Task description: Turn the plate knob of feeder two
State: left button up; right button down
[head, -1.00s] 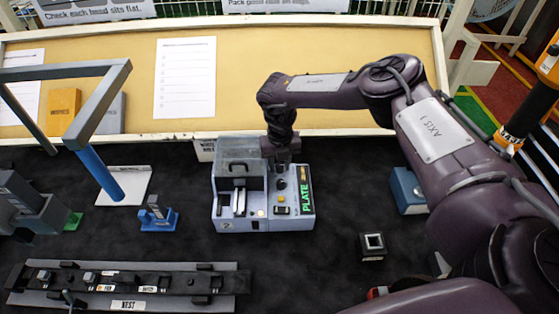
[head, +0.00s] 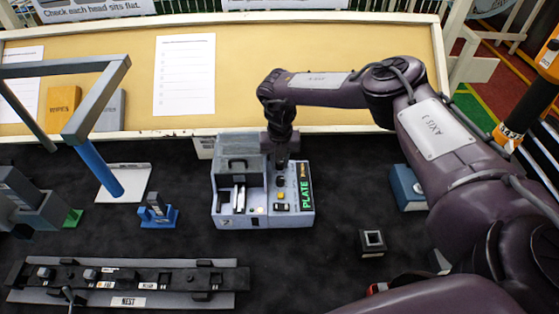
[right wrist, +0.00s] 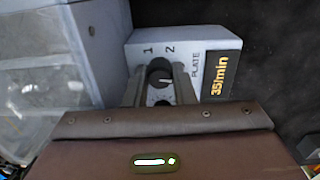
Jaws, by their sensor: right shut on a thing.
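Marks 1 and 2 are printed behind the knob. A white line shows on it, but I cannot tell which mark it points at. My left gripper is not in view.
A small blue stand (head: 158,213) is left of the feeder. A black rack marked NEST (head: 128,302) lies at the front left. A small dark block (head: 372,243) and a blue box (head: 407,188) are to the right.

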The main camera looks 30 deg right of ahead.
jog(key=m, duration=0.5)
jog(key=shift+b, duration=0.35)
jog(key=m, duration=0.5)
jog(key=shift+m+p, duration=0.3)
jog(key=shift+m, duration=0.1)
jog(key=m+p, duration=0.1)
jog(key=m, duration=0.2)
jog(key=shift+r+m, duration=0.1)
jog(key=shift+m, duration=0.2)
jog(key=m+p, duration=0.1)
jog(key=m, duration=0.2)
jog(key=shift+m+p, duration=0.7)
jog(key=shift+m, duration=1.8)
